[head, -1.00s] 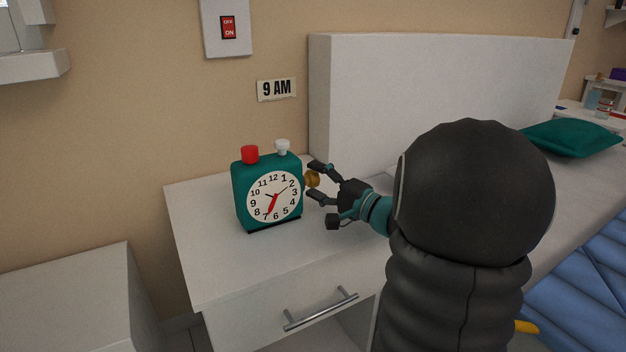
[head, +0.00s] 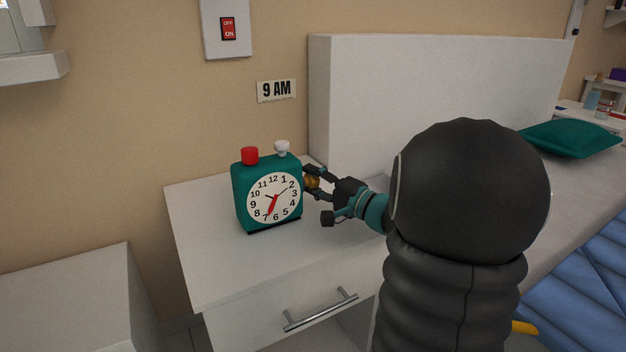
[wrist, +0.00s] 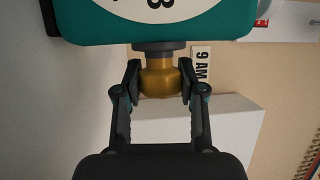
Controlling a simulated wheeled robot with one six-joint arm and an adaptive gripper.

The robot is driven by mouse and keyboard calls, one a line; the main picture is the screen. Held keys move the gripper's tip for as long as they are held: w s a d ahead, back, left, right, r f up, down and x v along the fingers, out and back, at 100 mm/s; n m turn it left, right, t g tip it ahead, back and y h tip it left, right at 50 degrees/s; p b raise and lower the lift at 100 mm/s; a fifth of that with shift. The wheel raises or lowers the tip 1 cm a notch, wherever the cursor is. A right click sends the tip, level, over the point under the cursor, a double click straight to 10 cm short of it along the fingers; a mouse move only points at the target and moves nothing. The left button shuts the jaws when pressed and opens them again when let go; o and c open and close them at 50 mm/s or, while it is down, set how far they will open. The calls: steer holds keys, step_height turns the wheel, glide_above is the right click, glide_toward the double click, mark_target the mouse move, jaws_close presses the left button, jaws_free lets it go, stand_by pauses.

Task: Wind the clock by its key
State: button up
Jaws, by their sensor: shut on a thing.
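The green alarm clock (head: 240,205) stands upright on the white nightstand, with a red button (head: 250,155) and a white button (head: 282,147) on top. Its dial (head: 274,197) has a red hand pointing near 6 to 7. The gold key (head: 313,182) sticks out of the clock's right side. My gripper (head: 308,181) is shut on the key, one finger on each side. In the wrist view the gold key (wrist: 160,78) sits between the two fingertips, below the green clock body (wrist: 225,22). The key's far side is hidden.
The nightstand top (head: 205,250) is clear left of and in front of the clock. A drawer handle (head: 320,309) is on its front. A "9 AM" sign (head: 276,89) and a red switch (head: 228,28) are on the wall. A white headboard (head: 420,85) stands behind my arm.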

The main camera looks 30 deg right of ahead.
steer(key=shift+r, duration=0.15)
steer(key=g+p, duration=0.1)
steer(key=p, duration=0.2)
steer(key=m+g+h+p, duration=0.1)
steer(key=g+p, duration=0.1)
steer(key=p, duration=0.1)
steer(key=shift+r+g, duration=0.3)
steer(key=shift+r, duration=0.1)
steer(key=m+g+p, duration=0.1)
steer(key=g+p, duration=0.1)
steer(key=p, duration=0.2)
steer(key=shift+h, duration=0.4)
steer(key=g+p, duration=0.2)
steer(key=p, duration=0.1)
steer(key=shift+w+f+m+g+h, duration=0.1)
steer(key=shift+f+m+g+h, duration=0.05)
steer(key=shift+m+g+h, duration=0.2)
steer(key=g, duration=0.1)
steer(key=m+g, duration=0.1)
steer(key=g, duration=0.1)
steer(key=g+p, duration=0.1)
steer(key=g, duration=0.1)
steer(key=shift+w+f+h, duration=0.1)
steer(key=shift+f+h, duration=0.15)
steer(key=g, duration=0.2)
steer(key=m+g, duration=0.1)
steer(key=g, duration=0.2)
steer(key=shift+m+g, duration=0.25)
steer(key=shift+g, duration=0.1)
